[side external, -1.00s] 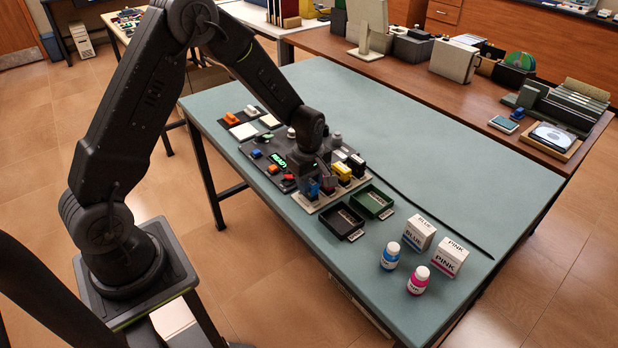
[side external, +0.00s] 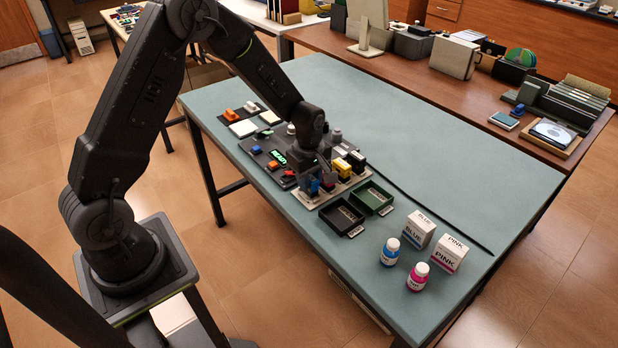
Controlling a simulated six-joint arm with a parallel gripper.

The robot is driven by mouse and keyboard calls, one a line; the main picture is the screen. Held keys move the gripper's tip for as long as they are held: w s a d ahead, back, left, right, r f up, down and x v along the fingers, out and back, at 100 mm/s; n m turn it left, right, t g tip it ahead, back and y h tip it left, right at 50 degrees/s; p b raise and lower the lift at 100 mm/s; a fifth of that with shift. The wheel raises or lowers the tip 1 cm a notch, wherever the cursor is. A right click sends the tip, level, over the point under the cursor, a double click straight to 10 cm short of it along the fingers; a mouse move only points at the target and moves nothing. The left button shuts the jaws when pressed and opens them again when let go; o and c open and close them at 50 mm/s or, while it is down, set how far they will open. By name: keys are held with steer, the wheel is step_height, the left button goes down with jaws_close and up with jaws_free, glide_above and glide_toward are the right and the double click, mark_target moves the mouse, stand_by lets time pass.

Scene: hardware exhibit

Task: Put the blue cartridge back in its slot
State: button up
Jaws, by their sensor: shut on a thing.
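My gripper (side external: 318,172) points down over the near left end of the cartridge row on the dark machine. It is shut on the blue cartridge (side external: 313,186), of which a small blue part shows below the gripper. The cartridge sits at the row of slots on the pale base (side external: 307,201); I cannot tell whether it is seated in its slot. A yellow cartridge (side external: 342,168) and a black one (side external: 356,161) stand in the row to the right. A reddish cartridge (side external: 328,183) shows beside the blue one, partly hidden by my gripper.
A black tray (side external: 341,215) and a green tray (side external: 371,198) lie in front of the row. Blue (side external: 389,251) and pink (side external: 417,276) bottles and two white boxes (side external: 420,230) stand at the right. The table's far right is clear, apart from a thin dark strip (side external: 440,215).

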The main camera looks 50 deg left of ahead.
steer(key=shift+f, duration=0.65)
stand_by(0.8)
steer(key=o, duration=1.3)
steer(key=shift+r, duration=0.1)
steer(key=shift+r, duration=3.65)
steer(key=shift+r, duration=0.1)
